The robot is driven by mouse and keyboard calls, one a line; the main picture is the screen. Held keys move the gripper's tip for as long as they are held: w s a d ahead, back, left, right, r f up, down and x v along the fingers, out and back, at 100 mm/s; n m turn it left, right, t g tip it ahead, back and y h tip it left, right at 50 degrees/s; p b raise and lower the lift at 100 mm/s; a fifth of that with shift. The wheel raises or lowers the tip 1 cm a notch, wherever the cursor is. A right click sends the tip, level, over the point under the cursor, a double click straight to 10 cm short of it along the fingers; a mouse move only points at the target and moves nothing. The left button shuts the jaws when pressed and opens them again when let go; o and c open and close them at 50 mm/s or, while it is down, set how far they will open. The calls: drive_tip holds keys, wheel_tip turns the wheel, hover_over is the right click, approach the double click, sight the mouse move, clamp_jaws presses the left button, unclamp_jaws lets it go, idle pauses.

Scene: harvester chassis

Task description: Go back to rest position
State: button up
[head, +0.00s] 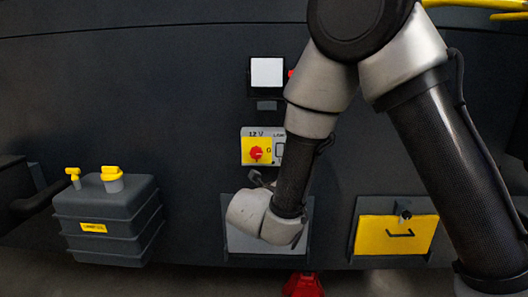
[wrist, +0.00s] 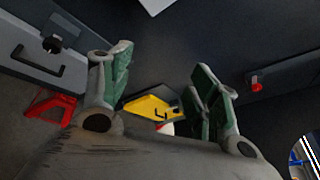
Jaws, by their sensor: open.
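My gripper (wrist: 163,85) is open and empty in the wrist view, its two green-padded fingers wide apart. Between and beyond the fingers shows a yellow panel with a dark handle (wrist: 148,105), apart from them. In the head view my arm reaches down from the upper right, and its wrist hangs in front of a grey panel (head: 240,244) low on the dark chassis wall. The gripper's fingers are mostly hidden there behind the wrist.
A yellow panel (head: 385,236) is at right, and a red rotary switch (head: 256,153) on a yellow plate sits above the wrist. A dark tank with yellow caps (head: 105,216) stands at left. A red stand (head: 303,286) is below. The wall between tank and switch is clear.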

drive_tip(key=s+d+r+m+g+h, duration=0.1)
drive_tip(key=s+d+r+m+g, duration=0.1)
drive_tip(key=s+d+m+g, duration=0.65)
drive_tip(key=s+d+r+m+g+h, duration=0.1)
drive_tip(key=s+d+m+g, duration=0.3)
drive_tip(key=d+m, duration=1)
drive_tip(key=s+d+r+m+t+y, duration=0.1)
drive_tip(key=s+d+r+m+y, duration=0.2)
drive_tip(key=s+m, duration=0.4)
drive_tip(key=s+d+r+m+t+y, duration=0.2)
drive_tip(key=s+d+r+m+y, duration=0.2)
drive_tip(key=s+m, duration=0.4)
drive_tip(key=shift+r+m+y, duration=0.65)
drive_tip(key=shift+r+y, duration=0.15)
drive_tip(key=shift+y, duration=0.1)
